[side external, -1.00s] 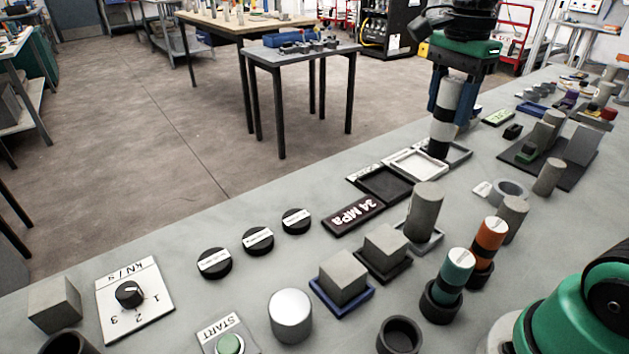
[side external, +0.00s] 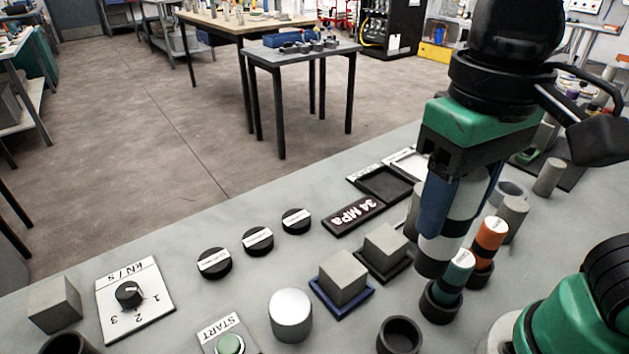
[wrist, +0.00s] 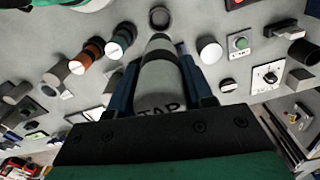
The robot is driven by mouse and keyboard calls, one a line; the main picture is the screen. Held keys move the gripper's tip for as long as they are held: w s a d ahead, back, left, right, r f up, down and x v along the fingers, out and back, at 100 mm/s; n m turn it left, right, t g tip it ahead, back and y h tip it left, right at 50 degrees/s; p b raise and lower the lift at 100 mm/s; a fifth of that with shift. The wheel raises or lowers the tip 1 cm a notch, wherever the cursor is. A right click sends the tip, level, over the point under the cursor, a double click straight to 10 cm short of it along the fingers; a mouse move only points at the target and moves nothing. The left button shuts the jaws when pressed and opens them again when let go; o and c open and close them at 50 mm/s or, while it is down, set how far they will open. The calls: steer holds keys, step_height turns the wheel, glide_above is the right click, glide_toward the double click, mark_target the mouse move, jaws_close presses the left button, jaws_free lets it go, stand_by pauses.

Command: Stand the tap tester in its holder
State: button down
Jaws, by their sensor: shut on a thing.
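The tap tester (side external: 440,248) is a thick cylinder with grey-white and black bands. My gripper (side external: 458,205) is shut on it and holds it nearly upright above the bench. In the wrist view the tester (wrist: 160,75), lettered TAP, sits between the two blue fingers of my gripper (wrist: 163,88). An empty black round holder (side external: 399,337) stands at the front of the bench, below and in front of the tester; it also shows at the top of the wrist view (wrist: 160,17). The tester's lower end is apart from this holder.
A teal-topped cylinder (side external: 458,270) and an orange-topped one (side external: 490,235) stand in black holders close to the tester. Grey blocks (side external: 343,277) on trays and a silver cylinder (side external: 291,316) stand to the left. Black discs (side external: 258,240) lie farther back.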

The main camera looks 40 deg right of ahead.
step_height(320, 180, down, 17)
steer(key=shift+r, duration=0.2)
stand_by(0.4)
steer(key=shift+f, duration=0.15)
steer(key=shift+c, duration=1.7)
jaws_free()
